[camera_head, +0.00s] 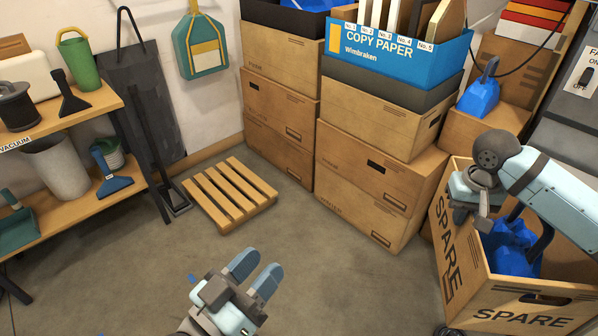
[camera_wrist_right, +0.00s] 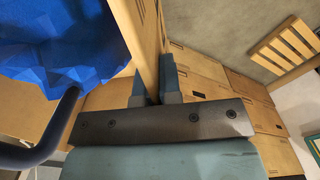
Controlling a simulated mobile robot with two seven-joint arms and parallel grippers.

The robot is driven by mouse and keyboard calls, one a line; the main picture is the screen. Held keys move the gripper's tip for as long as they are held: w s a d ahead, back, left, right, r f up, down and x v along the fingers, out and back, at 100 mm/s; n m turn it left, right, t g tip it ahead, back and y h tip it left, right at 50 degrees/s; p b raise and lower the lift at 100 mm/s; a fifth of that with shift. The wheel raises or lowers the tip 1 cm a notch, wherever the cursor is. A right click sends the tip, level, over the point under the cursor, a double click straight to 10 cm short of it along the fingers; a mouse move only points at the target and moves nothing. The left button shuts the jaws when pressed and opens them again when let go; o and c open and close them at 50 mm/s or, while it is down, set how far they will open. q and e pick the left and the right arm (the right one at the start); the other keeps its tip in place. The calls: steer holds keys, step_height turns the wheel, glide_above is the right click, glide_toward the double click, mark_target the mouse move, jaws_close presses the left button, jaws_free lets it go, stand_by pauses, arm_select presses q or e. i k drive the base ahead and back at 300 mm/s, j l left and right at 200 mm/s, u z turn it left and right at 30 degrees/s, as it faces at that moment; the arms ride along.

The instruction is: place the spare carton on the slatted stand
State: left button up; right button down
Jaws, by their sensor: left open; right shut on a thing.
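The spare carton (camera_head: 447,250) is an open brown box marked SPARE at the right of the head view, with a crumpled blue thing (camera_head: 512,246) inside. My right gripper (camera_head: 474,212) is shut on the carton's left wall; the wrist view shows this wall (camera_wrist_right: 146,40) between the two fingers (camera_wrist_right: 155,88). Whether the carton touches the floor is unclear. The slatted stand (camera_head: 230,193), a low wooden pallet, lies empty on the floor left of centre, and it also shows in the right wrist view (camera_wrist_right: 286,47). My left gripper (camera_head: 255,272) is open and empty at the bottom centre.
Stacked brown cartons (camera_head: 365,180) and a blue copy paper box (camera_head: 400,62) stand between the stand and the back right. A wooden shelf (camera_head: 75,112) with tools is at left. A dark folded frame (camera_head: 160,140) leans beside the stand. The floor (camera_head: 310,240) in the middle is clear.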

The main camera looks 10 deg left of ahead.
mark_target(226, 192)
steer(key=u, duration=1.15)
steer(key=i+j, duration=0.2)
steer(key=i, duration=0.5)
steer(key=i+j, duration=0.15)
steer(key=i, duration=0.55)
steer(key=i+j+u, duration=0.1)
steer(key=i, duration=0.6)
steer(key=i+j, duration=0.25)
steer(key=i, duration=0.45)
